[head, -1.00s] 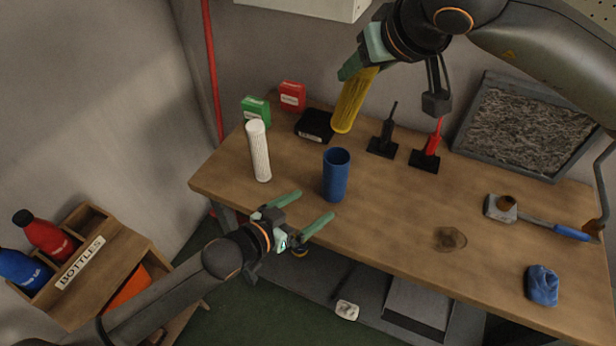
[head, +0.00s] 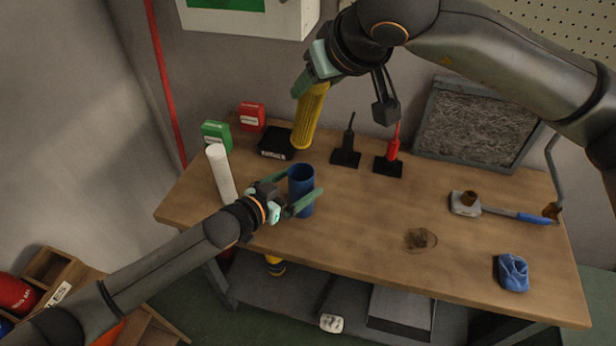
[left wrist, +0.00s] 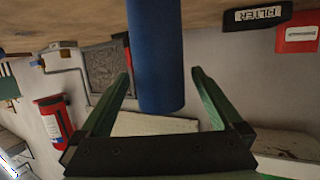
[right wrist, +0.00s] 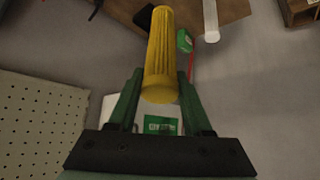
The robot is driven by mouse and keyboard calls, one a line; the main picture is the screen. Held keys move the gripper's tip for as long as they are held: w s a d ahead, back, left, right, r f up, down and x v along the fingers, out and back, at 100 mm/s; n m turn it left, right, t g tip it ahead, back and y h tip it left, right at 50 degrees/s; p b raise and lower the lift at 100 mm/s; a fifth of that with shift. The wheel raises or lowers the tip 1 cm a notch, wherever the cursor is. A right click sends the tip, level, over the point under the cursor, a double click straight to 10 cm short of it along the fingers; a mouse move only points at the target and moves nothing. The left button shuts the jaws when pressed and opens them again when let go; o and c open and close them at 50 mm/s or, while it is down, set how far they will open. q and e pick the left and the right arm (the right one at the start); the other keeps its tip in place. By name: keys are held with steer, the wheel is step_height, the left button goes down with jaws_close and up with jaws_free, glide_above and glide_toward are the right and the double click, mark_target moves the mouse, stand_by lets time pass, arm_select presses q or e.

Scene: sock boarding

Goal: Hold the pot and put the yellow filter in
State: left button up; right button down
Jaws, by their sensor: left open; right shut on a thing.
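The blue pot (head: 302,190) stands upright on the wooden workbench, its open top facing up. My left gripper (head: 290,192) is open with its fingers on either side of the pot; in the left wrist view the pot (left wrist: 156,50) shows between the two fingers (left wrist: 160,95), with gaps beside it. My right gripper (head: 308,82) is shut on the ribbed yellow filter (head: 310,120) near its upper end and holds it tilted, above the bench and behind the pot. In the right wrist view the filter (right wrist: 160,50) sits between the fingers (right wrist: 158,92).
A white filter (head: 221,172) stands left of the pot. Black (head: 346,152) and red (head: 392,156) tools stand to the right. A blue cloth (head: 513,272) lies front right.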

mark_target(308, 178)
arm_select(q)
steer(key=shift+x, duration=2.35)
steer(key=c, duration=1.5)
arm_select(e)
steer(key=shift+f, duration=5.1)
steer(key=shift+c, duration=1.2)
jaws_free()
steer(key=shift+r, duration=0.1)
